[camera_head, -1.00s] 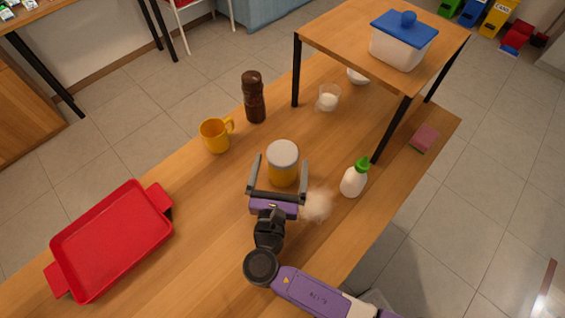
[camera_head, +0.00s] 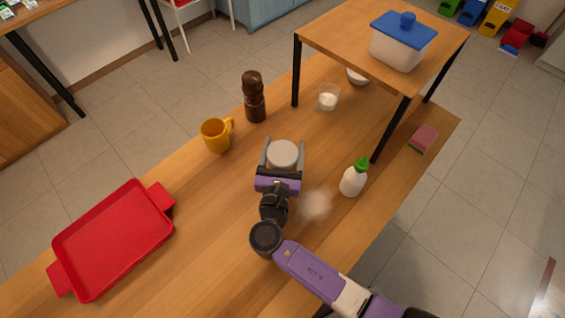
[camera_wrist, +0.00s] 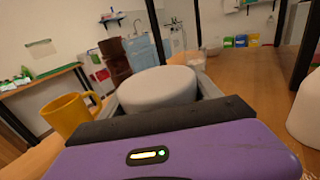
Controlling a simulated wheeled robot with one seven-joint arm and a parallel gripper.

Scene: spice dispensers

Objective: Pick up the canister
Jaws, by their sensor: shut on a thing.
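The canister (camera_head: 284,155) has a pale grey round lid; its yellowish body is mostly hidden behind my gripper now. It stands in the middle of the wooden table. My gripper (camera_head: 284,151) is shut on the canister, with one finger along each side of it. In the wrist view the canister's lid (camera_wrist: 158,88) fills the space between the fingers, just beyond the purple and black palm. I cannot tell whether the canister's base touches the table.
A yellow mug (camera_head: 216,135) and a brown pepper mill (camera_head: 254,97) stand to the left. A white bottle with a green cap (camera_head: 354,178) is at the right. A glass (camera_head: 328,97) and raised shelf (camera_head: 335,37) are behind. A red tray (camera_head: 113,240) lies at left.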

